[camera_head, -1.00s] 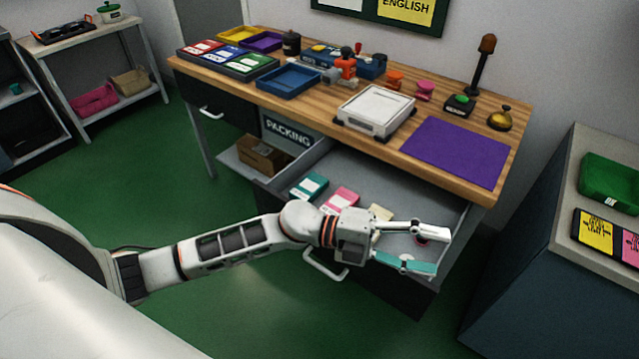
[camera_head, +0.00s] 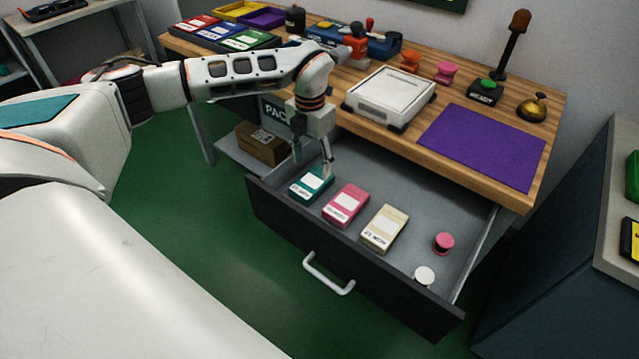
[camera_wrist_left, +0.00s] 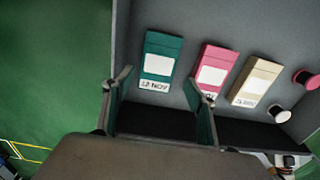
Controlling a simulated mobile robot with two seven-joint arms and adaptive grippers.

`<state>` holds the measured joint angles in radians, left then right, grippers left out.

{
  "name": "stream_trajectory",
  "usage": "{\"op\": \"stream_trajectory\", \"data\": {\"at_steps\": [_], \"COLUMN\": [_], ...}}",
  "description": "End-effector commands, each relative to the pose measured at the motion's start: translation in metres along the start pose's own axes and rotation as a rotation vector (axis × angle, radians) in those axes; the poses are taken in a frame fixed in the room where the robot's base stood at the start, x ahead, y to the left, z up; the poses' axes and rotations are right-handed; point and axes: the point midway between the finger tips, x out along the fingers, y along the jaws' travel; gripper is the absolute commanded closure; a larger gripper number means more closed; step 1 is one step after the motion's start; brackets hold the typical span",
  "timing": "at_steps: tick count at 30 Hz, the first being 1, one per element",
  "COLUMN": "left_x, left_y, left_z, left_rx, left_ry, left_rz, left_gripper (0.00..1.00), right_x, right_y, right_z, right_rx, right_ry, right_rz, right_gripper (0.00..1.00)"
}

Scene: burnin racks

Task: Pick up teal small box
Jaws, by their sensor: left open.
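The teal small box (camera_head: 311,184) lies in the open drawer (camera_head: 375,285), at its left end, with a white label on top. In the left wrist view the teal box (camera_wrist_left: 161,57) lies just ahead of the fingertips, and its label reads NOV at the lower edge. My left gripper (camera_head: 312,166) points down above the back of the teal box. In the left wrist view the left gripper (camera_wrist_left: 160,92) is open, its fingers spread about as wide as or wider than the box, with nothing between them. My right gripper is not in view.
A pink box (camera_head: 346,205), a cream box (camera_head: 384,229), a pink spool (camera_head: 443,243) and a white round item (camera_head: 424,276) lie to the right in the drawer. The wooden tabletop (camera_head: 400,150) overhangs the drawer's back. A brown box (camera_head: 262,143) sits left of the drawer.

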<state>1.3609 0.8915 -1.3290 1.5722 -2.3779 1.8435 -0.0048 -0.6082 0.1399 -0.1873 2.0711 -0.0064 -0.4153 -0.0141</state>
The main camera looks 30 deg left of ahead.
Motion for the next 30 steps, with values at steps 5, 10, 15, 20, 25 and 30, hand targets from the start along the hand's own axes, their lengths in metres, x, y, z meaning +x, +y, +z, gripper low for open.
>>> {"op": "stream_trajectory", "data": {"at_steps": [5, 10, 15, 20, 25, 30], "left_x": [0.018, 0.03, 0.052, 0.074, 0.077, 0.076], "left_y": [0.002, 0.002, 0.003, 0.003, 0.003, 0.004], "left_z": [0.0, 0.001, 0.004, 0.005, 0.007, 0.007], "left_rx": [-0.004, -0.003, -0.003, -0.002, -0.002, -0.002], "left_ry": [0.004, 0.002, 0.007, 0.006, 0.0, -0.001], "left_rz": [0.006, 0.004, 0.004, 0.003, 0.003, 0.004], "left_gripper": [0.43, 0.43, 0.43, 0.43, 0.43, 0.56], "right_x": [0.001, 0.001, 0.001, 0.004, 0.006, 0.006], "right_y": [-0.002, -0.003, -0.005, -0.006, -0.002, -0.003], "right_z": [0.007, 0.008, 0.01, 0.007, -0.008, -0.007], "right_rx": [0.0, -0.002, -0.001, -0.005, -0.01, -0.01], "right_ry": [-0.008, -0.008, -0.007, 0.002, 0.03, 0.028], "right_rz": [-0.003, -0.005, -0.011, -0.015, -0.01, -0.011], "right_gripper": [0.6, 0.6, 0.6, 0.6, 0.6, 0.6]}}
